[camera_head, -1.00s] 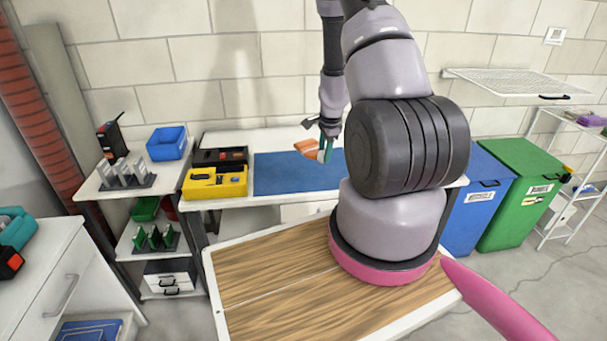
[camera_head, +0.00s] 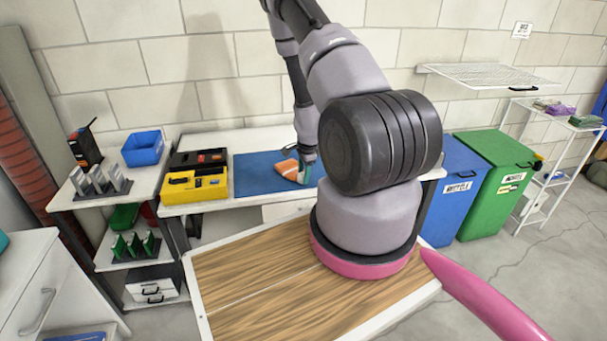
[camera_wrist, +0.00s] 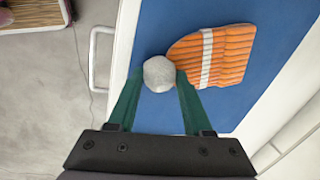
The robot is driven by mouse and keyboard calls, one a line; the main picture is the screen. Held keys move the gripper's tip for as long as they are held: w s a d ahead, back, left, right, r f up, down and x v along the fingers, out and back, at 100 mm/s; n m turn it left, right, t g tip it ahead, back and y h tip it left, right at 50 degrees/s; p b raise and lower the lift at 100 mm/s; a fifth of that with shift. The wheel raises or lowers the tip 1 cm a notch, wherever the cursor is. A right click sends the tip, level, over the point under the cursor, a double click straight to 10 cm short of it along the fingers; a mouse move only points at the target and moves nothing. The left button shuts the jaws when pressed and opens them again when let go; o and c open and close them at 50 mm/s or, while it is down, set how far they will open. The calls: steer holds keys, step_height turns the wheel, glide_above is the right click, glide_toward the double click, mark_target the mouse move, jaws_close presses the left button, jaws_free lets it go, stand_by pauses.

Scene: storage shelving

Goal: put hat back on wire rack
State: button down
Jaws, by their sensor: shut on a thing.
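The hat (camera_head: 287,168) is orange with a pale stripe and a grey pompom. In the wrist view the hat (camera_wrist: 212,58) shows over the blue mat, right of the fingertips. My gripper (camera_wrist: 160,72) has green fingers closed on the pompom, with the orange part sticking out to the right. In the head view my gripper (camera_head: 303,172) is at the blue mat with the hat on its left. I cannot tell whether the hat touches the mat. The wire rack (camera_head: 490,76) is a white mesh shelf on the wall at the upper right, with nothing visible on it.
The blue mat (camera_head: 248,178) lies on the back bench, beside yellow (camera_head: 194,185) and black cases. Blue (camera_head: 455,200) and green bins (camera_head: 492,190) stand below the rack. A white shelf unit (camera_head: 547,180) is further right. My wooden-topped base (camera_head: 250,285) is in front.

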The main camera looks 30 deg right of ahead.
steer(key=shift+c, duration=1.6)
jaws_free()
steer(key=shift+f, duration=0.1)
